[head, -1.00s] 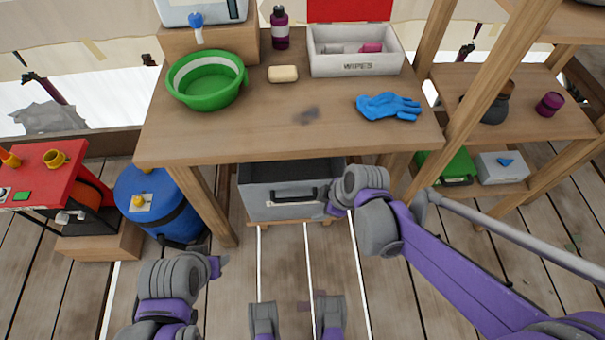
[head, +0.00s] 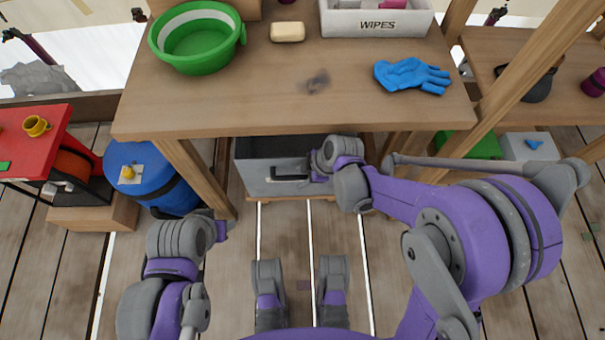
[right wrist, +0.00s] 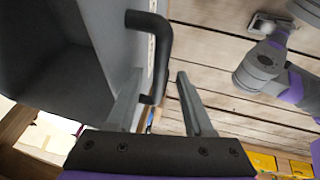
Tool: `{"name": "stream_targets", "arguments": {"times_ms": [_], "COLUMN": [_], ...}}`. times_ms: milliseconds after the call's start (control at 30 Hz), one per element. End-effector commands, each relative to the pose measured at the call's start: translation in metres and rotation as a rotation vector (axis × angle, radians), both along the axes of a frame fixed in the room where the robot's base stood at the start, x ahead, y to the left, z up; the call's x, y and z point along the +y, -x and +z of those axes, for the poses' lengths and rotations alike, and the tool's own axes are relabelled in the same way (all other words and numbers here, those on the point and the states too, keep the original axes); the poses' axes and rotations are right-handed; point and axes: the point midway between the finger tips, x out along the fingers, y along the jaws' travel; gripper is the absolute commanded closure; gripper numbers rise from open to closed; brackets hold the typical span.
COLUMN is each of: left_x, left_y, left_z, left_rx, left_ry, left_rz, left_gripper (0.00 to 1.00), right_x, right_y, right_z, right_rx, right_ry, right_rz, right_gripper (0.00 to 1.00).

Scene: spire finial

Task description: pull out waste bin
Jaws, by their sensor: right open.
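The waste bin (head: 265,181) is a grey open-topped box under the wooden workbench, with a black bar handle (head: 289,178) on its front. My right gripper (head: 318,178) is at the right end of this handle. In the right wrist view my right gripper (right wrist: 160,75) is open, with the black handle (right wrist: 160,45) reaching down between its fingers, nearer the left one. The bin (right wrist: 55,60) fills the left of that view. My left gripper (head: 222,230) hangs in front of the bench at left; its fingers are too small to read.
The workbench (head: 250,105) has a leg (head: 200,180) left of the bin. A blue barrel (head: 150,180) stands left of that leg. White lines run along the plank floor (head: 285,235), which is clear directly before the bin. Shelves (head: 535,85) stand at right.

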Motion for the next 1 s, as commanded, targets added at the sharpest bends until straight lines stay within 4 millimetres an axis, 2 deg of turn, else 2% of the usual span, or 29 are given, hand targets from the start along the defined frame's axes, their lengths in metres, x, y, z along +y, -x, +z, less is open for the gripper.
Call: {"name": "stream_targets", "arguments": {"times_ms": [233, 500, 533, 1000], "left_x": [0.0000, 0.0000, 0.0000, 0.0000], "left_y": [-0.0001, -0.0001, -0.0001, -0.0001], "left_z": [0.0001, 0.0001, 0.0001, 0.0001], "left_rx": [0.000, 0.000, 0.000, 0.000], "left_ry": [0.000, 0.000, 0.000, 0.000], "left_rz": [0.000, 0.000, 0.000, 0.000], "left_gripper": [0.50, 0.50, 0.50, 0.50], "right_x": [0.0005, 0.0003, 0.0003, 0.0003], "right_y": [0.0000, 0.0000, -0.0001, -0.0002], "right_z": [-0.0004, -0.0003, -0.0003, -0.0002], "right_rx": [0.000, 0.000, 0.000, -0.001], "right_ry": [0.000, 0.000, 0.000, 0.000], "right_rz": [0.000, 0.000, 0.000, 0.000], "right_gripper": [0.48, 0.96, 1.00, 1.00]}}
